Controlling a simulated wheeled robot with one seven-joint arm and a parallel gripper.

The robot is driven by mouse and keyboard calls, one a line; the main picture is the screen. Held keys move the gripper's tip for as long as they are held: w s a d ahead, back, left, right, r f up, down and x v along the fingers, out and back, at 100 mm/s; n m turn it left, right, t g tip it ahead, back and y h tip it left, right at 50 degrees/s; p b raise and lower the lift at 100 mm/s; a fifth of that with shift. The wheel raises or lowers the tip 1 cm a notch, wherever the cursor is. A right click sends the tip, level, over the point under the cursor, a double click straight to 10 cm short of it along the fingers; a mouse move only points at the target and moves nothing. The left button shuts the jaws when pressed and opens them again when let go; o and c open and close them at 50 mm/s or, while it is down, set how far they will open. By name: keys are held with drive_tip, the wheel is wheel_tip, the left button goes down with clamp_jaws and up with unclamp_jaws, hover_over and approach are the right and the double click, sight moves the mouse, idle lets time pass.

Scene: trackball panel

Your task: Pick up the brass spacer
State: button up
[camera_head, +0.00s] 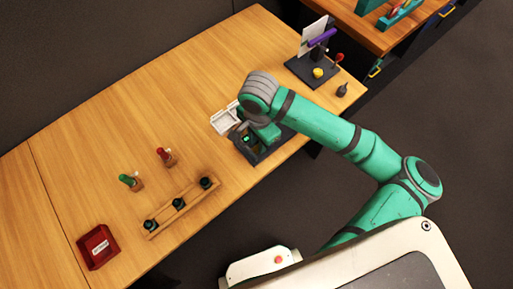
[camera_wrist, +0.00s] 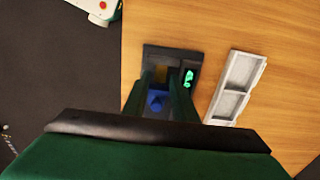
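In the wrist view, my gripper (camera_wrist: 161,80) points down at a dark box-like device (camera_wrist: 190,54) with a lit green display (camera_wrist: 188,77). Its two fingers stand apart over the device. A blue rounded piece (camera_wrist: 156,101) lies just nearer, also between the fingers. Nothing is visibly gripped. In the head view, my arm hides most of the dark device (camera_head: 252,150), and the spacer cannot be made out.
A white divided tray (camera_wrist: 238,86) lies beside the device, also seen in the head view (camera_head: 225,119). A wooden rack (camera_head: 180,207), green-topped and red-topped tools (camera_head: 162,155), and a red box (camera_head: 98,247) stand left. A dark stand with a yellow ball (camera_head: 318,73) is at the back right.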

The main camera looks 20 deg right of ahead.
drive_tip(key=shift+f, duration=1.05)
clamp_jaws()
